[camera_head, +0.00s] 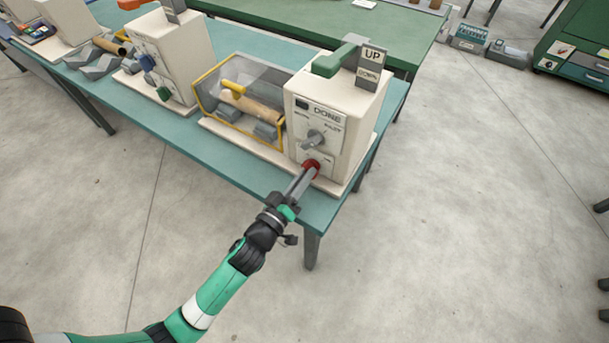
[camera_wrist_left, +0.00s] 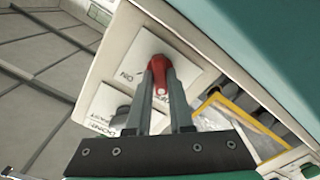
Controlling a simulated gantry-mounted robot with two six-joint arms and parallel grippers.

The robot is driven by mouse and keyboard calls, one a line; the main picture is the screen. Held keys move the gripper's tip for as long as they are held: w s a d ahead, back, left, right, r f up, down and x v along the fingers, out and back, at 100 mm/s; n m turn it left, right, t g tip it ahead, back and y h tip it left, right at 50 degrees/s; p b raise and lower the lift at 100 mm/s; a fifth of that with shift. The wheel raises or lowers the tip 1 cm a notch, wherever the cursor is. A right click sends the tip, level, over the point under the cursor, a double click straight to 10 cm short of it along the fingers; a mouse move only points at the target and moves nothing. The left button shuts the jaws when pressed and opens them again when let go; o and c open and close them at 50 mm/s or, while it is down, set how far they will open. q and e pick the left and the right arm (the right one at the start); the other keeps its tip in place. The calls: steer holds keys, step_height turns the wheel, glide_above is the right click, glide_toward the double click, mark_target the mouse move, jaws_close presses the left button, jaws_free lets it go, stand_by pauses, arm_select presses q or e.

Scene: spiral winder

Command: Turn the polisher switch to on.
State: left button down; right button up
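The red switch (camera_head: 311,168) is on the lower front of the cream machine (camera_head: 335,110) at the right end of the teal table. The left wrist view shows the red switch (camera_wrist_left: 159,68) on a white plate with an ON label to its left; another label is partly hidden by a finger. My left gripper (camera_head: 305,178) reaches it from the front. Its two fingers (camera_wrist_left: 161,88) stand on either side of the red switch and appear to touch it. The switch's exact setting is hard to tell. My right gripper is not in view.
A grey knob (camera_head: 316,138) sits above the switch, under a display reading DONE. A clear yellow-framed cover (camera_head: 205,88) over a roll adjoins the machine on the left. A second cream machine (camera_head: 165,50) stands farther left. The floor in front is clear.

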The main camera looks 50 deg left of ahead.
arm_select(q)
steer(key=shift+m, duration=0.4)
steer(key=m, duration=0.2)
steer(key=shift+m, duration=0.3)
steer(key=m, duration=0.4)
steer(key=shift+m, duration=0.3)
steer(key=m+p, duration=0.1)
steer(key=m, duration=0.3)
steer(key=shift+m, duration=0.3)
steer(key=shift+m+p, duration=0.35)
steer(key=shift+m, duration=1.25)
steer(key=c, duration=0.8)
jaws_free()
